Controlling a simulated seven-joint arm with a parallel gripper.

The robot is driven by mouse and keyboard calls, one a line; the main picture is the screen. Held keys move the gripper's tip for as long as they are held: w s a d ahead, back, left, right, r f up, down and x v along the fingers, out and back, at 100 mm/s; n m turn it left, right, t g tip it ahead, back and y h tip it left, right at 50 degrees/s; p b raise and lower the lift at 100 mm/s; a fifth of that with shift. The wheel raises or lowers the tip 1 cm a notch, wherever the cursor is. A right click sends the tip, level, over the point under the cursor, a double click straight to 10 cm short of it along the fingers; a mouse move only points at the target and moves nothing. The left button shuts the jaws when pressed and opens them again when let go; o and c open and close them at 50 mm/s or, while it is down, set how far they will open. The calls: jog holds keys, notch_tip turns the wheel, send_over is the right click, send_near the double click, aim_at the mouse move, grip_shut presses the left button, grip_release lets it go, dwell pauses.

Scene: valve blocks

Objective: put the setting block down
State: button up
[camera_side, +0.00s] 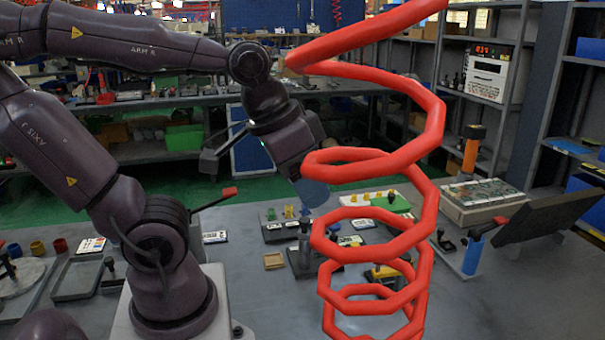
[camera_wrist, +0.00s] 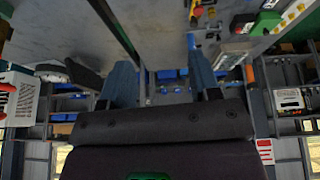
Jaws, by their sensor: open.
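My gripper (camera_side: 312,192) hangs above the bench in the side view, partly behind a red coiled hose. In the wrist view its two blue fingers (camera_wrist: 161,78) stand wide apart with nothing between them. I cannot tell for sure which object is the setting block. Small yellow pieces (camera_side: 289,212) stand on a dark block at the middle of the bench. A yellow piece (camera_side: 383,272) shows behind the hose coils, partly hidden. A yellow and red item (camera_wrist: 197,12) lies at the top of the wrist view, apart from the fingers.
The red hose (camera_side: 430,215) hides much of the right-centre bench. A grey tray (camera_side: 78,279) is at the left. The front right bench is clear.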

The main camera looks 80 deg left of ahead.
jog(key=shift+o, duration=0.3)
jog(key=shift+s+d+r+m+t, duration=0.15)
jog(key=shift+s+r+m+t, duration=0.2)
jog(key=shift+r, duration=0.2)
jog(key=shift+w, duration=0.1)
jog(key=d+f+m+g+y, duration=0.1)
jog(key=d+f+m+g, duration=0.1)
jog(key=f, duration=0.7)
jog(key=d+f+m+g+y, duration=0.1)
jog(key=f+m+g, duration=0.2)
jog(key=f, duration=0.7)
jog(key=d+f+m+g+y, duration=0.2)
jog(key=f+m, duration=0.4)
jog(key=f, duration=0.4)
jog(key=shift+d+g, duration=0.3)
jog(key=shift+g, duration=0.25)
jog(key=shift+w+x, duration=0.15)
jog(key=shift+x, duration=1.15)
jog(key=shift+w+x, duration=0.1)
jog(key=shift+x, duration=1.2)
jog(key=shift+a, duration=0.1)
jog(key=shift+c, duration=0.4)
